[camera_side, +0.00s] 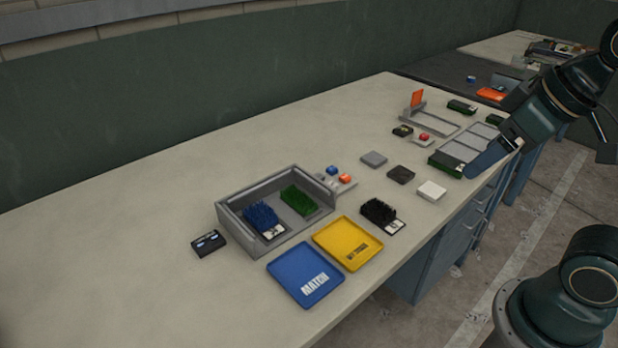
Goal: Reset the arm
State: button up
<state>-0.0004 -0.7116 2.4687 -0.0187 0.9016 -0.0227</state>
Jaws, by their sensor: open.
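My gripper (493,156) is at the right of the side view, pointing down and left over the table's front edge. It is open, and I see nothing held in it. It overlaps the right end of a grey sectioned tray (462,151) in the picture, beside a dark green block (441,164). I cannot tell whether it touches either one.
A grey bin (229,232) holds a blue-tufted and a green-turf sample. In front lie a blue tray (306,275) marked MATCH and a yellow tray (348,243). A black-tufted sample (379,211) and small blocks lie nearby. The table's left part is mostly clear.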

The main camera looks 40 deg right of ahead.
jog(key=shift+s+d+f, duration=0.2)
jog(key=shift+s+f, duration=0.1)
jog(key=shift+s, duration=0.2)
dwell(0.5)
